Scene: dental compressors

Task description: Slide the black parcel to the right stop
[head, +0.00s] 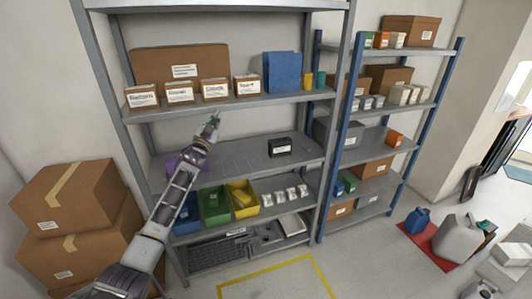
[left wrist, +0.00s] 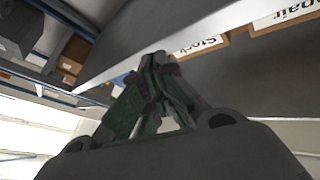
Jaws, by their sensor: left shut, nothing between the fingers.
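The black parcel (head: 280,147), a small dark box with a white label, sits on the right part of the grey middle shelf (head: 240,158). My left gripper (head: 212,122) is shut and empty. In the head view it appears left of the parcel, above the middle shelf and near the front edge of the shelf above. In the left wrist view its green fingertips (left wrist: 158,62) are together below a shelf edge. I cannot make out a separate right stop. My right gripper is in neither view.
A purple object (head: 178,164) lies partly behind my left arm. Labelled cartons (head: 214,90) and a blue bin (head: 283,72) stand on the shelf above. Green (head: 214,204) and yellow (head: 242,198) bins are below. Bare shelf lies left of the parcel. A grey rack post (head: 332,120) stands right.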

